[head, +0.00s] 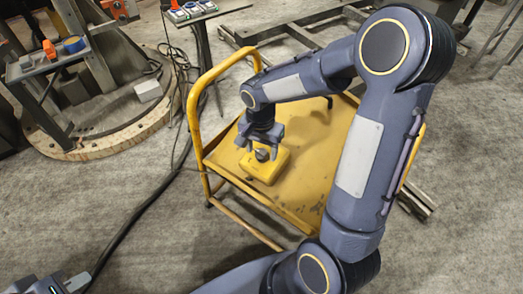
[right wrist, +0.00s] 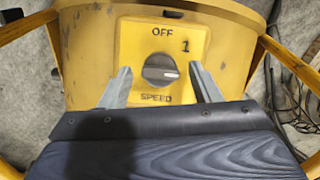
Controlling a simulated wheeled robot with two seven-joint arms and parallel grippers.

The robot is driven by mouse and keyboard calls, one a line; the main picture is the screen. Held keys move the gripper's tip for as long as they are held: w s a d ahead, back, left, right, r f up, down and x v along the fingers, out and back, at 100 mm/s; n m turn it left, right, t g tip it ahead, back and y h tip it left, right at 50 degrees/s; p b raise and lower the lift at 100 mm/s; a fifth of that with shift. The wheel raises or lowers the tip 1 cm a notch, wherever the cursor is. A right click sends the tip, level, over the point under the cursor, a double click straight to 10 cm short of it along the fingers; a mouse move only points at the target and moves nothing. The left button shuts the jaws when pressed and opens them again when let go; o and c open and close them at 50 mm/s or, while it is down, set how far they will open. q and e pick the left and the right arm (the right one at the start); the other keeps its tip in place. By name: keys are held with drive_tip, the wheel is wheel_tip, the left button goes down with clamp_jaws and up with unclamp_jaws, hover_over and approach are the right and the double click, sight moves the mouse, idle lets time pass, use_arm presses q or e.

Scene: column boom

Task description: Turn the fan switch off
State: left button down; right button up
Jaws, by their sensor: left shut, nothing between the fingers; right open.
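The fan switch is a yellow box (head: 264,172) with a round dark knob (head: 262,155), on a yellow cart. In the right wrist view the knob (right wrist: 160,68) sits below the word OFF and the number 1, and above the word SPEED. A pale mark on the knob points to the right, slightly down. My right gripper (head: 261,146) is open above the box; in the right wrist view its fingers (right wrist: 160,80) stand on either side of the knob, apart from it. My left gripper (head: 50,285) is shut and empty at the lower left, partly cut off.
The yellow cart (head: 302,205) has raised tube handles (head: 192,110). A dark cable (head: 150,205) runs on the grey floor to its left. A small table (head: 45,65) with tools and a round base (head: 110,140) stand at the upper left.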

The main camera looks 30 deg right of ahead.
drive_tip(key=shift+f, duration=0.35)
drive_tip(key=c, duration=1)
drive_tip(key=shift+o, duration=0.2)
